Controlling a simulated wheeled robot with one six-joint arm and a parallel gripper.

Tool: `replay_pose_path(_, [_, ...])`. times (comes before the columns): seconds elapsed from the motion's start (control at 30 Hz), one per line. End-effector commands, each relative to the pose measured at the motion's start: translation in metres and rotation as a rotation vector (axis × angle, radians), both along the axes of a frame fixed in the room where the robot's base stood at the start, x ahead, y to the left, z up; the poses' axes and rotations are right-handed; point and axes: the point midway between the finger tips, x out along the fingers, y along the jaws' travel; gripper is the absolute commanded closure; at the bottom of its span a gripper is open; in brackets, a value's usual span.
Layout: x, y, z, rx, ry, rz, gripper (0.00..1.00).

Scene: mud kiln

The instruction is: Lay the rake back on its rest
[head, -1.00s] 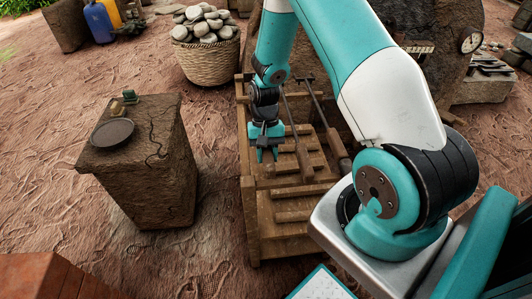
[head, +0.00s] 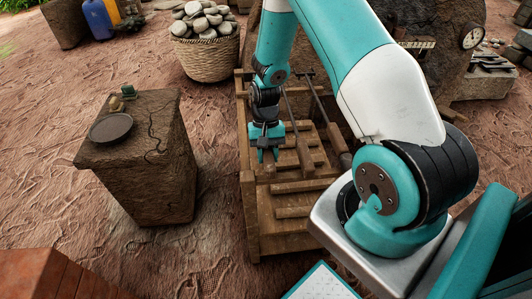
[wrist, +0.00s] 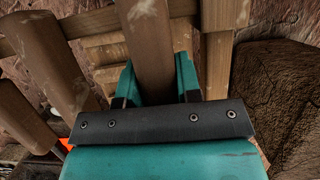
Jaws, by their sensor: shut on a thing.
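My gripper (head: 268,156) points down over the left part of a wooden slatted rack (head: 252,215). In the wrist view its teal fingers (wrist: 158,80) stand on both sides of a wooden handle (wrist: 150,40) and are shut on it. I take this handle to be the rake's. Its head is hidden, so I cannot confirm this. Two other wooden-handled tools, one nearer (head: 304,158) and one farther right (head: 346,160), lean in the rack to the right of my gripper. Their handles also show at the left of the wrist view (wrist: 48,60).
A mud block (head: 140,180) with a dark round plate (head: 110,128) on it stands left of the rack. A basket of stones (head: 205,55) stands behind. A brick-red block (head: 50,275) fills the near left corner. Bare earth lies between block and rack.

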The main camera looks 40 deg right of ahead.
Motion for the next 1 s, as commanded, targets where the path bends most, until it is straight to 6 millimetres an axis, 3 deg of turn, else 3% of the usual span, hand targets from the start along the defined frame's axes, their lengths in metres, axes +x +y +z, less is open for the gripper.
replay_pose_path(1.0, [-0.0006,0.0004,-0.0109,0.0,-0.002,0.0,1.0])
